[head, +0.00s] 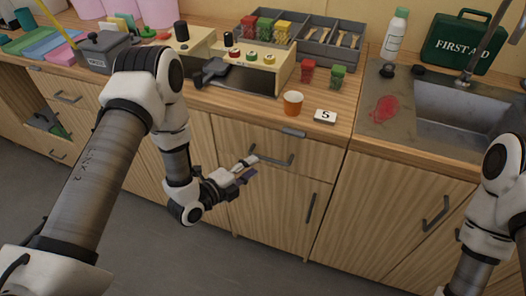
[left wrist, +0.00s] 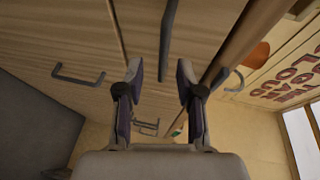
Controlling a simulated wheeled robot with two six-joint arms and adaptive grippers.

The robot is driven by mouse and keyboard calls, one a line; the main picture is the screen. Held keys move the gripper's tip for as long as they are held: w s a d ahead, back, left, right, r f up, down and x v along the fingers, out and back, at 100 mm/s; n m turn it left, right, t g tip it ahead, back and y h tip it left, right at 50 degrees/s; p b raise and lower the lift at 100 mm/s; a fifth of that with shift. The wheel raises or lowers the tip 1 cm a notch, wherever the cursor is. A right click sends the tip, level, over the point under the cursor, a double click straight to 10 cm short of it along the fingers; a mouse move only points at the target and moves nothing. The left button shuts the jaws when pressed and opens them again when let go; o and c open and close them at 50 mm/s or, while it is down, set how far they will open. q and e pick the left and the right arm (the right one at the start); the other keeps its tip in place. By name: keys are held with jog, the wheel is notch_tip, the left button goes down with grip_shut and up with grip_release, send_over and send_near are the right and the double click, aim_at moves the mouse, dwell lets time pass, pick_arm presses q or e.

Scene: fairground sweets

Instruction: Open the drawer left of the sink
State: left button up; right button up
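The drawer (head: 232,132) left of the sink (head: 470,112) has a wooden front under the counter edge, and it looks shut. Its dark bar handle (head: 284,160) runs across the front; it also shows in the left wrist view (left wrist: 168,40). My left gripper (head: 250,167) is at the left end of this handle. In the left wrist view my left gripper (left wrist: 160,72) is open, with the handle seen in the gap between its fingertips. I cannot tell if the fingers touch it. My right gripper is out of view; only part of the right arm shows.
Below the drawer is a cabinet door with an upright handle (head: 311,207). Another door handle (head: 435,213) is under the sink. The floor in front is clear.

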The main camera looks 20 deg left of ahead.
aim_at(268, 159)
pick_arm(q)
jog(key=x, duration=0.6)
jog(key=shift+w+d+r+p, duration=0.15)
jog(key=shift+d+p, duration=0.15)
jog(key=shift+d, duration=0.25)
jog(key=shift+s+d+r, duration=0.1)
jog(key=shift+s+r, duration=0.05)
jog(key=shift+s, duration=0.1)
grip_shut()
